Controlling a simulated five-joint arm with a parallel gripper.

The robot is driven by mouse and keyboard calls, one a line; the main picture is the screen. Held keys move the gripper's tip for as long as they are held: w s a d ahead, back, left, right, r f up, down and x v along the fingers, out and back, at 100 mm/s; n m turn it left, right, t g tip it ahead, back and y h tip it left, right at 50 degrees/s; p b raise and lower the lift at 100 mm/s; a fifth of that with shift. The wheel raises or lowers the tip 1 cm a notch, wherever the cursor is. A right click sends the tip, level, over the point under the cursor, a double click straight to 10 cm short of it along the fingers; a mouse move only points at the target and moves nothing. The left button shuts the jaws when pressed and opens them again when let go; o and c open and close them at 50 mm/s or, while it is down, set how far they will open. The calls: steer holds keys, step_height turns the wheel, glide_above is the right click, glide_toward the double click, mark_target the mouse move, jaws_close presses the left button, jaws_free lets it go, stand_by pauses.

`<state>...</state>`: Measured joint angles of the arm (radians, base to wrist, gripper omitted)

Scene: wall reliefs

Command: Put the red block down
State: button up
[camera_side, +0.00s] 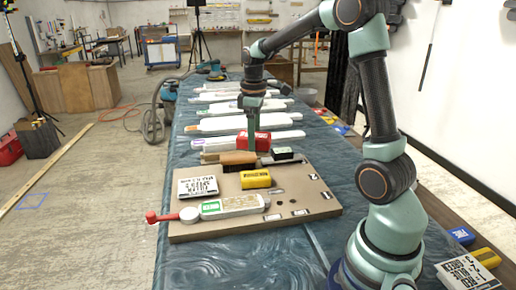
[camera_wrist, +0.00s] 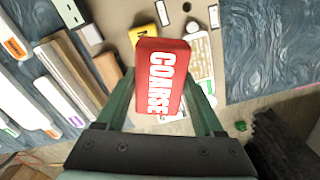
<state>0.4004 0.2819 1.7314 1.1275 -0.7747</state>
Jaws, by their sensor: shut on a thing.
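The red block (camera_side: 252,143), lettered "COARSE", is between the fingers of my gripper (camera_side: 252,132), which is shut on it. In the side view it shows over the back part of the wooden board (camera_side: 320,205), behind a brown block (camera_side: 238,160). In the wrist view the red block (camera_wrist: 160,80) fills the space between the green fingers of my gripper (camera_wrist: 160,92) and hides part of the board below. It looks held above the board, though the exact gap cannot be told.
The board carries a yellow block (camera_side: 256,179), a white block with black print (camera_side: 198,187), a black block (camera_side: 283,154) and a white tool with a red handle (camera_side: 230,207). Several long white pieces (camera_side: 235,123) lie behind on the blue table covering (camera_side: 255,255).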

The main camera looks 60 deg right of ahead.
steer(key=s+d+r+m, duration=0.45)
steer(key=s+d, duration=0.45)
steer(key=d, duration=0.3)
glide_above(297, 178)
step_height(297, 178, down, 14)
steer(key=shift+s+f, duration=0.1)
steer(key=shift+f, duration=2.55)
steer(key=o, duration=1.3)
steer(key=shift+f, duration=0.1)
